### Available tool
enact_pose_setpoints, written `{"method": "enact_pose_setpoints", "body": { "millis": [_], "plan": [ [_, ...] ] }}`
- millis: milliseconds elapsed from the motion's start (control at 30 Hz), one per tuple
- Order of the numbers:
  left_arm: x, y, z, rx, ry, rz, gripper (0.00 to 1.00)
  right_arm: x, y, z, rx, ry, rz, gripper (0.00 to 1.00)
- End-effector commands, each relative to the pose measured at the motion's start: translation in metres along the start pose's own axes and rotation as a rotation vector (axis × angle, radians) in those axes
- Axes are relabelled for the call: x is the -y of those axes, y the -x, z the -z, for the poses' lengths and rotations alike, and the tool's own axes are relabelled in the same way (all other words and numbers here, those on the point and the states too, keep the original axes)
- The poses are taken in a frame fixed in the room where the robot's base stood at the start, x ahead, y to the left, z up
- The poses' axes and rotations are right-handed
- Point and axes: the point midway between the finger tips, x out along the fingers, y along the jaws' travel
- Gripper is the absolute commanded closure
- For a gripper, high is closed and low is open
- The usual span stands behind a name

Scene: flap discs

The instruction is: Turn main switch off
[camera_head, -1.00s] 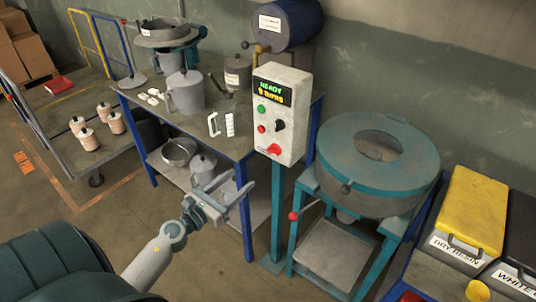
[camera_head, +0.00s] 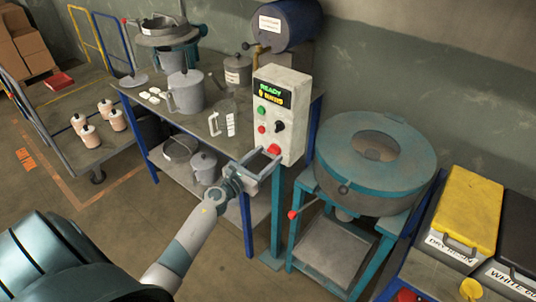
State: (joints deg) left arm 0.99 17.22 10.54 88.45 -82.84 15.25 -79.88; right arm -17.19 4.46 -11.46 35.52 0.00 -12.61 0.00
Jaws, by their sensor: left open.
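A pale control box (camera_head: 293,88) stands on a teal post. Its green-lit display reads READY with a second line below. Under it are a green button (camera_head: 262,110), a smaller red button (camera_head: 262,129), a black rotary knob (camera_head: 279,127) and a red control (camera_head: 274,151) near the bottom edge. I cannot read which control is labelled the main switch. My left gripper (camera_head: 270,157) is open and empty, its fingertips at the lower front of the box, close to the red control. I cannot tell whether they touch it. My right gripper is not in view.
A round teal-topped machine (camera_head: 345,155) with a red-ended lever (camera_head: 293,215) stands right of the box. A workbench (camera_head: 190,120) with a grey pitcher (camera_head: 186,92) is behind left. A yellow-lidded bin (camera_head: 470,205) is at the right. Open floor lies front left.

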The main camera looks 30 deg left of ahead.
Motion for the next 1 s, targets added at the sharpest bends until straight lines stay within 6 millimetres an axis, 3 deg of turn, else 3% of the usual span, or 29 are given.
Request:
{"method": "enact_pose_setpoints", "body": {
  "millis": [200,500,667,700,1000],
  "plan": [
    [-0.0003,-0.0117,-0.0003,0.0,0.001,-0.001,0.45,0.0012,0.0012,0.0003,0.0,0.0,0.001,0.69],
    [-0.0001,-0.0124,-0.0001,0.0,0.0,0.0,0.45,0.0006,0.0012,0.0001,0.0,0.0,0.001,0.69],
    [-0.0001,-0.0123,-0.0001,0.0,0.0,0.0,0.84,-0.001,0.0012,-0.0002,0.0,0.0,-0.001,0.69],
    [-0.0001,-0.0123,-0.0001,0.0,0.0,0.0,0.87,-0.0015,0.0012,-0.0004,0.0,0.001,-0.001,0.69],
    [0.0,-0.0123,-0.0003,0.0,0.019,0.0,0.86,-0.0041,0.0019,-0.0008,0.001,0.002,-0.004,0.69]
  ]
}}
